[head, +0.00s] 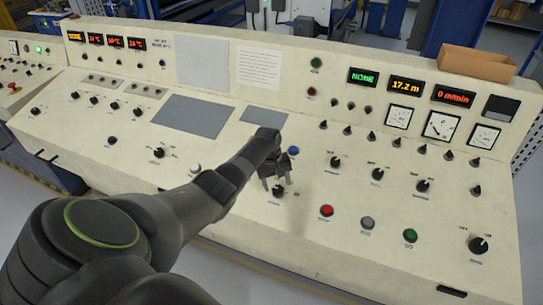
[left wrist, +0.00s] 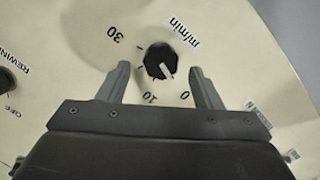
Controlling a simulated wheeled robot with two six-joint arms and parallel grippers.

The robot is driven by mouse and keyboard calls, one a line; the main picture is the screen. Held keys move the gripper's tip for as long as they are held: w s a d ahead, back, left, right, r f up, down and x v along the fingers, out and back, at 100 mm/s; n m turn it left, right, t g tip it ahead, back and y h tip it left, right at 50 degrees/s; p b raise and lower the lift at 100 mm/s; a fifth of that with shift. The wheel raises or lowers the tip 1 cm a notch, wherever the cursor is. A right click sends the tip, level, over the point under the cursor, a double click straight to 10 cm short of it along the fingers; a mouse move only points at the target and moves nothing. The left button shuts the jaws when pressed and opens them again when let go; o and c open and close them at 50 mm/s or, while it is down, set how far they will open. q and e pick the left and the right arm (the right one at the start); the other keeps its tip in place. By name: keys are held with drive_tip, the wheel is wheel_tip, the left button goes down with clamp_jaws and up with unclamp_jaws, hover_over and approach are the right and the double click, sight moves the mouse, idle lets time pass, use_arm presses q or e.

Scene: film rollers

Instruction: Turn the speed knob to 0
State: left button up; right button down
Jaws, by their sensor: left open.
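The speed knob (left wrist: 160,60) is a black round knob with a white pointer line, on a cream panel, marked m/min, 30, 10 and 0. Its pointer is turned toward the 0 label at lower right in the left wrist view. In the head view the knob (head: 278,191) is partly covered by my left gripper (head: 275,180). In the left wrist view, my left gripper (left wrist: 160,68) is open, with one finger on each side of the knob and visible gaps between. Whether the fingertips are at the knob's height is hard to tell. My right gripper is not in view.
A blue button (head: 293,151) sits just above the knob. A red button (head: 326,210) is to its right. The REWIND knob (left wrist: 5,80) is at the wrist view's left edge. A red display (head: 454,96) reads 0 m/min. A cardboard box (head: 478,63) stands on top.

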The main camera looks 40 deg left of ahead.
use_arm(q)
wheel_tip(320, 180, up, 15)
drive_tip(key=s+a+b, duration=0.1)
drive_tip(key=shift+s+a, duration=0.15)
drive_tip(key=shift+a, duration=0.25)
drive_tip(key=shift+f, duration=0.1)
